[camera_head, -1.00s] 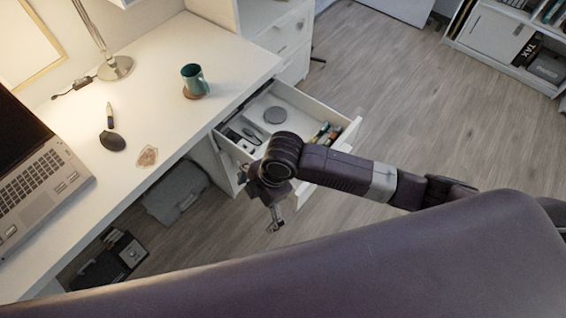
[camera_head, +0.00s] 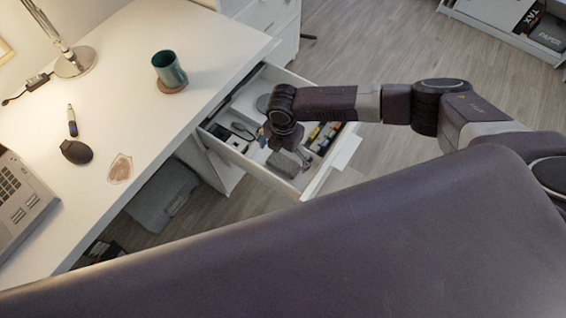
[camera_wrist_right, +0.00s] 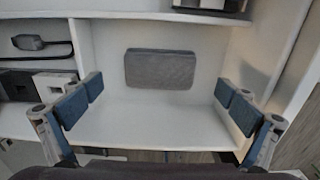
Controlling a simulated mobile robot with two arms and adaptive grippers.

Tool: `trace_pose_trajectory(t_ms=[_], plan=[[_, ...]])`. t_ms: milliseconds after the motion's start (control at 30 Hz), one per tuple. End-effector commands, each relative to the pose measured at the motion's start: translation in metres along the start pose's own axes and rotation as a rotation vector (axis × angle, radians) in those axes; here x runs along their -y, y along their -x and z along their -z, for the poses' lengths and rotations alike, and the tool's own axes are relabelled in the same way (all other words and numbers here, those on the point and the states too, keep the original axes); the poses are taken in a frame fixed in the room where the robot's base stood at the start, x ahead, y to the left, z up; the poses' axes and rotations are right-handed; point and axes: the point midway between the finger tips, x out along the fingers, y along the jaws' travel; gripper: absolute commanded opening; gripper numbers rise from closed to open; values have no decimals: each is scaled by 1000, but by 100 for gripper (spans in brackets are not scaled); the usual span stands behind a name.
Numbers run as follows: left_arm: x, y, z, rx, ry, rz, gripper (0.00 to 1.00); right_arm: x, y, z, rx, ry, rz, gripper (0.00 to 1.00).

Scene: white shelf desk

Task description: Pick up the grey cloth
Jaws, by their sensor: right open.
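The grey cloth (camera_wrist_right: 160,69) is a flat, folded rectangle. It lies on the white floor of a compartment in the open drawer (camera_head: 330,178). In the head view the cloth (camera_head: 284,164) shows partly beside my right gripper (camera_head: 302,158). In the right wrist view my right gripper (camera_wrist_right: 158,98) is open and empty, with blue pads on both sides. The cloth is ahead of the fingers, between their lines and apart from them. My left gripper is in neither view.
White dividers split the drawer; neighbouring compartments hold a dark cable-like item (camera_wrist_right: 42,43), boxes and several colourful items (camera_head: 324,137). The desk (camera_head: 120,110) is to the left, with a teal mug (camera_head: 169,68) and a dark mouse (camera_head: 76,152).

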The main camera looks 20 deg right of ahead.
Motion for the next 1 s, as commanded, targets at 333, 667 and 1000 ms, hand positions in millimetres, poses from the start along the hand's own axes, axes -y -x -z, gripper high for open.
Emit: trace_pose_trajectory(t_ms=[333,667,1000], plan=[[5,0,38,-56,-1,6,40,1,-37,1,0,-2,1,100],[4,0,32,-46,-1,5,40,1,-37,1,0,-1,0,87],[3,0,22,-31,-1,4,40,1,-37,1,0,-2,0,55]])
